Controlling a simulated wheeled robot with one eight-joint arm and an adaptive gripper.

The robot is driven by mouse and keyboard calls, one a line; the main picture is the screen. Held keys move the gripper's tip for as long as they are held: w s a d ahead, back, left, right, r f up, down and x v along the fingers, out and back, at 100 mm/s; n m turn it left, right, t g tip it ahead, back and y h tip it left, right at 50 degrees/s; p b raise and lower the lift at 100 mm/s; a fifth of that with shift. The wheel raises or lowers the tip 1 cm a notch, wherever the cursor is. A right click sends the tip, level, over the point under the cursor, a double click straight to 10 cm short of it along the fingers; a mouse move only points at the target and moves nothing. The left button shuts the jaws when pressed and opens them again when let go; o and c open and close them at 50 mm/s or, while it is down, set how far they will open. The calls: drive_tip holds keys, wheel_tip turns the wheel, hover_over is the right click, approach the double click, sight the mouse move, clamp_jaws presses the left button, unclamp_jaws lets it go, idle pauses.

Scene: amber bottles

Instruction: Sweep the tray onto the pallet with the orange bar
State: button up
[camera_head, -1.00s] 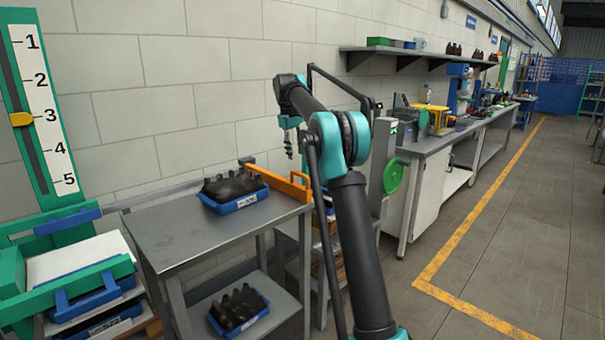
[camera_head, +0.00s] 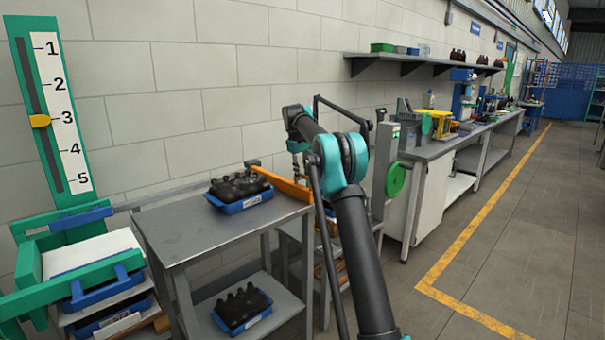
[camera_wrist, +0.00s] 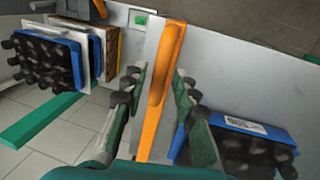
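A blue tray (camera_head: 243,203) of dark bottles sits on the grey metal table (camera_head: 190,240). The orange bar (camera_head: 288,186) stands at the table's right end, just right of the tray. My gripper (camera_head: 297,165) is down at the bar, partly hidden by my own arm in the head view. In the wrist view, the orange bar (camera_wrist: 162,85) runs between my gripper's two green fingers (camera_wrist: 158,98), which stand apart on either side of it. The tray (camera_wrist: 245,128) shows there at lower right. The wooden pallet (camera_head: 157,322) shows at lower left under a stack.
The stack holds blue trays (camera_head: 105,290) under a white sheet (camera_head: 95,250) with green rails around it. A second bottle tray (camera_head: 240,312) is on the lower shelf. A scale (camera_head: 62,115) with a yellow pointer stands at left. The front of the table top is bare.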

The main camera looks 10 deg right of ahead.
clamp_jaws()
drive_tip(key=s+a, duration=1.2)
drive_tip(key=a, duration=0.4)
drive_tip(key=s+a, duration=1.2)
drive_tip(key=a, duration=0.5)
drive_tip(key=s+a, duration=1.2)
drive_tip(key=a, duration=0.5)
drive_tip(key=shift+s, duration=0.15)
drive_tip(key=shift+o, duration=1.5)
unclamp_jaws()
drive_tip(key=shift+a, duration=0.15)
drive_tip(key=shift+r, duration=0.1)
